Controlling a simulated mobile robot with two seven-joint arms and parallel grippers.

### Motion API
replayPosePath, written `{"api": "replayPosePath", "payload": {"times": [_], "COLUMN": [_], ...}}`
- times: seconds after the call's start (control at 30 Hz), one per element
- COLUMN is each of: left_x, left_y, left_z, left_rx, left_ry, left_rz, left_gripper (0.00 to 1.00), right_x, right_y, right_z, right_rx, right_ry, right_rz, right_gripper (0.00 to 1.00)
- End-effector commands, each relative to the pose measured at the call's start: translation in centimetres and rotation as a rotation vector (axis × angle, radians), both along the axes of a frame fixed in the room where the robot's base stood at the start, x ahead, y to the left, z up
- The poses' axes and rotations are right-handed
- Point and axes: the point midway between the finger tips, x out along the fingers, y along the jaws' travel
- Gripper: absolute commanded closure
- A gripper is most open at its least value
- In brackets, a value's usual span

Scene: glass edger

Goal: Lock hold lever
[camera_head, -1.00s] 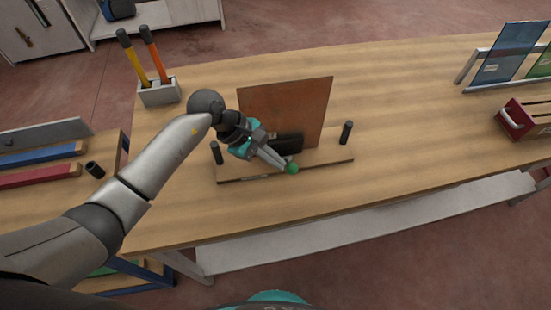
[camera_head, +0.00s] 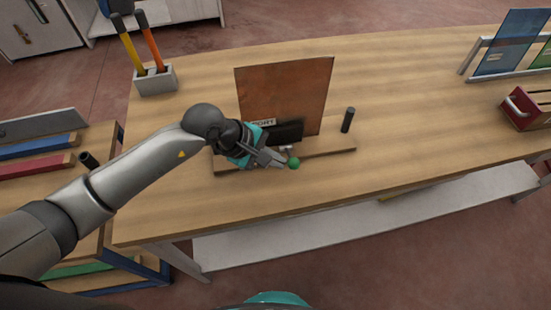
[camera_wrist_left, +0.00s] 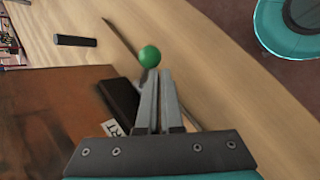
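The hold lever's green ball knob (camera_head: 293,162) is at the front of a wooden base (camera_head: 325,153), before an upright brown panel (camera_head: 290,95) and a dark block (camera_head: 289,132). The knob also shows in the left wrist view (camera_wrist_left: 149,56), just beyond my fingertips. My left gripper (camera_head: 283,162) is beside the knob, on its left in the head view. Its fingers (camera_wrist_left: 159,72) look shut, with nothing visible between them. Whether a fingertip touches the knob or lever is unclear. A label on the block is partly hidden by my gripper. My right gripper is not in view.
A black peg (camera_head: 347,120) stands at the base's right end. A holder (camera_head: 155,80) with two handled tools stands at the back left. A red crate (camera_head: 525,112) and glass rack (camera_head: 505,45) are at the right. The table front is clear.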

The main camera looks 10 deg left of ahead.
Motion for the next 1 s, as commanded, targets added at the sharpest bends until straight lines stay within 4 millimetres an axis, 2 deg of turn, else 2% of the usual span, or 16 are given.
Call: {"api": "replayPosePath", "payload": {"times": [0.03,0.3,1.0], "left_x": [-0.45,-0.92,-0.98], "left_y": [-0.23,-0.4,-0.43], "left_z": [-0.6,-1.14,-1.19], "left_rx": [-0.002,-0.002,-0.004], "left_ry": [0.007,0.011,0.009], "left_rz": [-0.007,-0.007,-0.006], "left_gripper": [1.0,1.0,1.0], "right_x": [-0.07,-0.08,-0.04], "right_y": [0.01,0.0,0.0], "right_z": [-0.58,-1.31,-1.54], "right_rx": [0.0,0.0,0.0], "right_ry": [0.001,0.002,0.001], "right_rz": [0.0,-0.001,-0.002], "right_gripper": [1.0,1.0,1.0]}}
